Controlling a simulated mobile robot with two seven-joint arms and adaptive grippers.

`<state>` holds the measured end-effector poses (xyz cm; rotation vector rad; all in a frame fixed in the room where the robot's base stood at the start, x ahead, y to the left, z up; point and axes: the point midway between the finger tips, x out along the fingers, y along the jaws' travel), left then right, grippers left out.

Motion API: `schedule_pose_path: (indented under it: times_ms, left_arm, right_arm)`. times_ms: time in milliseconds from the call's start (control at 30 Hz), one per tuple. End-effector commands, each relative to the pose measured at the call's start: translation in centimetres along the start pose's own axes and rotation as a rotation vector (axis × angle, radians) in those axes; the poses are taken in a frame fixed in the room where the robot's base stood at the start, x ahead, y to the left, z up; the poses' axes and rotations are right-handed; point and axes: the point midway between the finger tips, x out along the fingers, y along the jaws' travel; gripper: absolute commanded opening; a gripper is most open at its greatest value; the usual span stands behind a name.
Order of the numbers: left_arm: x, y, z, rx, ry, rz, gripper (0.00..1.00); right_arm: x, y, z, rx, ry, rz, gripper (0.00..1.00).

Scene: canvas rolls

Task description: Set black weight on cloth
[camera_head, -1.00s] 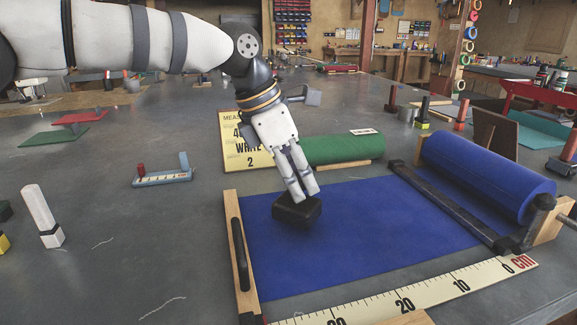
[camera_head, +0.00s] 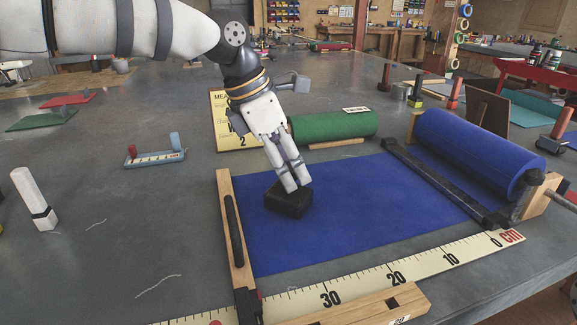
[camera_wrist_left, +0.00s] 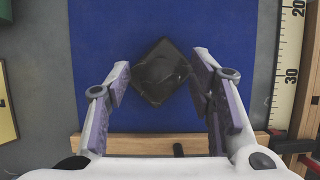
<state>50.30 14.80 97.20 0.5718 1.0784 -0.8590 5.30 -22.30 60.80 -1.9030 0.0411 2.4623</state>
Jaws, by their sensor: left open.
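The black weight (camera_head: 288,203) is a small dark block on the blue cloth (camera_head: 375,205), near the cloth's left end. My left gripper (camera_head: 296,188) points down over it in the head view, its fingertips close to the weight's top. The gripper is open. The weight's underside is hidden. My right gripper is not in view.
A wooden bar with a black handle (camera_head: 235,225) lies along the cloth's left end. The blue roll (camera_head: 475,150) is at right, the green roll (camera_head: 335,127) behind. A measuring tape (camera_head: 400,276) runs along the front. A white block (camera_head: 33,197) stands at left.

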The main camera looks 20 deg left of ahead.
Motion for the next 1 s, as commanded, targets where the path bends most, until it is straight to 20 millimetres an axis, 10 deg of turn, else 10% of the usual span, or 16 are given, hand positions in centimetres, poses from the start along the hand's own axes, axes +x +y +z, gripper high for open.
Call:
schedule_pose_path:
  times_ms: [400,1000]
  left_arm:
    - [-10.3,0.0,0.1,0.000,-0.004,0.004,0.49]
    - [-11.3,0.0,0.0,0.000,-0.001,0.000,0.49]
  right_arm:
    - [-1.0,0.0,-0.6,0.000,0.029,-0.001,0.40]
    - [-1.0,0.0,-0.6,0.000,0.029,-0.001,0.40]
